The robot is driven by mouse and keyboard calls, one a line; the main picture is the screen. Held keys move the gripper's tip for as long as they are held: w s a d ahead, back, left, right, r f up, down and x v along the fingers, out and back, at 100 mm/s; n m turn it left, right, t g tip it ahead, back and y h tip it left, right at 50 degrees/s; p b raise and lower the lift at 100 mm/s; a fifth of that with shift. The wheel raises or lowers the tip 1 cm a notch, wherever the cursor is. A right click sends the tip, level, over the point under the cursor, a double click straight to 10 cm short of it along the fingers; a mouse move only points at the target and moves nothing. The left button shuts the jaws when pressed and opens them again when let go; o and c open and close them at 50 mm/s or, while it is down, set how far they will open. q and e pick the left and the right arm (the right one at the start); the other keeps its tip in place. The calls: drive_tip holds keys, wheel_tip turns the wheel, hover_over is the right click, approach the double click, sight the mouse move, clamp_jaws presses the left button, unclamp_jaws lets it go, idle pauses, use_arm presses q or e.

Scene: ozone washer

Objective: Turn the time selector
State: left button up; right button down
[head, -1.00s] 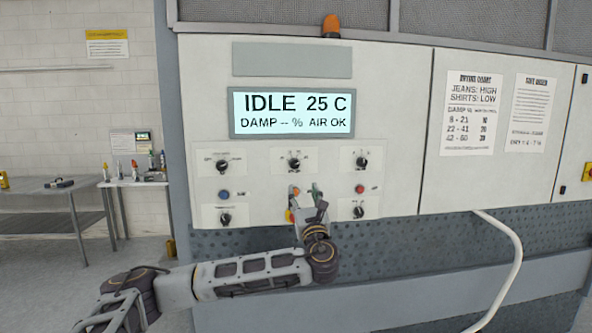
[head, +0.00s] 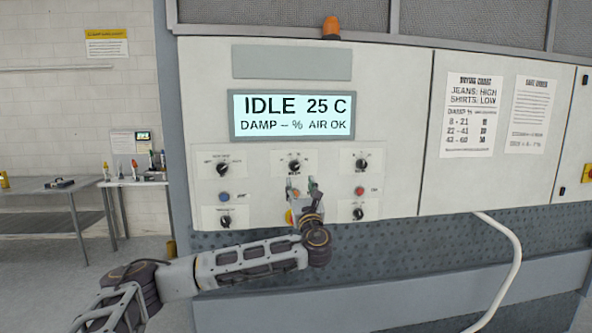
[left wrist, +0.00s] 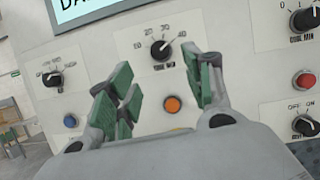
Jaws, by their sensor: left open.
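The time selector is a black round knob (head: 295,166) on a white label plate, top middle of the control panel below the display. In the left wrist view the knob (left wrist: 160,50) shows above and between my fingers, with numbers around it and a "MIN" label below. My left gripper (head: 302,186) is open and empty, just below the knob in the head view. Its green-padded fingers are spread wide in the left wrist view (left wrist: 158,72), and no finger visibly touches the knob. My right gripper is not in view.
An orange button (left wrist: 173,104) sits below the knob, between my fingers. Other knobs (head: 224,168) (head: 361,163), a blue button (head: 224,196) and a red button (head: 359,190) flank it. The display (head: 292,115) reads IDLE 25 C. A white hose (head: 512,245) hangs at right.

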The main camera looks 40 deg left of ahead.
sight(295, 168)
use_arm(q)
drive_tip(key=shift+p+x, duration=1.2)
drive_tip(key=shift+x, duration=3.25)
drive_tip(key=shift+c, duration=0.4)
drive_tip(key=shift+f, duration=0.1)
drive_tip(key=c, duration=0.9)
